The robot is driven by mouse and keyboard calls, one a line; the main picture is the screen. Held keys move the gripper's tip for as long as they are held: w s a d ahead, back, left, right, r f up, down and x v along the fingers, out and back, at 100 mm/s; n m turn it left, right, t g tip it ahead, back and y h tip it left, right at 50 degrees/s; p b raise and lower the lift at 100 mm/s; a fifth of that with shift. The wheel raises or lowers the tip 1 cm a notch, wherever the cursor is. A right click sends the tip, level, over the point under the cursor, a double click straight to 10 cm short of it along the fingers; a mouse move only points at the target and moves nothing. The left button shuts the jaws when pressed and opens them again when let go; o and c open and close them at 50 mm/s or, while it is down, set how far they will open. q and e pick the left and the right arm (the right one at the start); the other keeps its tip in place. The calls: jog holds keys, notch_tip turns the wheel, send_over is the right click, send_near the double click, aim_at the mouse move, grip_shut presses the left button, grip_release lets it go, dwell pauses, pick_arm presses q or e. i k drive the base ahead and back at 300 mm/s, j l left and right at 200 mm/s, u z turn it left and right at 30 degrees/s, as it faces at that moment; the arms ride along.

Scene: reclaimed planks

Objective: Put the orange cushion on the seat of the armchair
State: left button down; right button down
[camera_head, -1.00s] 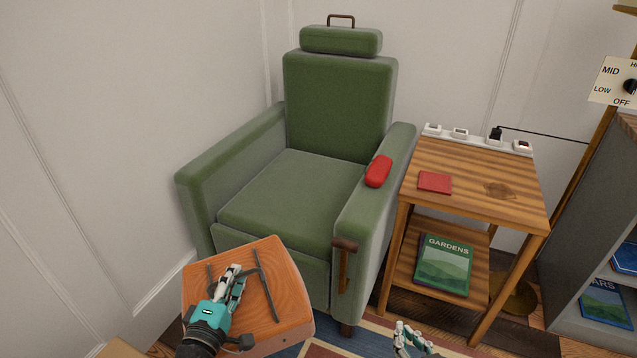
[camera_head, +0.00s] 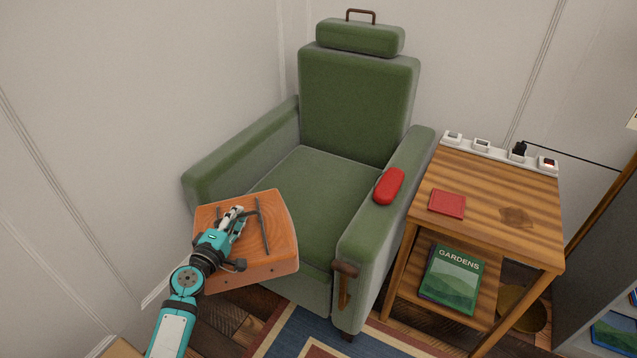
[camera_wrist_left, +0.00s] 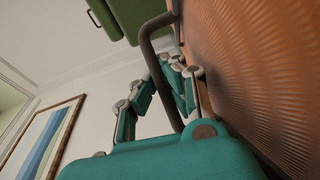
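The orange cushion (camera_head: 278,215) is a thick square with dark bar handles on top. My left gripper (camera_head: 234,215) is at the handle on its upper face and appears shut on it. In the left wrist view the grey handle bar (camera_wrist_left: 150,62) passes by the fingers (camera_wrist_left: 170,85), with the ribbed orange cushion (camera_wrist_left: 255,70) filling the right side. The green armchair (camera_head: 360,110) stands in the corner, its seat (camera_head: 325,190) bare where it shows. The cushion is held up and covers the seat's front left part from view. My right gripper is out of view.
A red oblong object (camera_head: 389,186) lies on the chair's right armrest, with a brown lever (camera_head: 344,285) at its front. A wooden side table (camera_head: 480,220) with a red book (camera_head: 447,204) stands close at right. A wall borders the left.

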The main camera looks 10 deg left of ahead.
aim_at(308, 198)
jog(key=i+l, duration=0.2)
jog(key=i, duration=0.15)
jog(key=i+l, duration=0.15)
jog(key=i, duration=0.2)
jog(key=i+l, duration=0.2)
jog(key=i, duration=0.15)
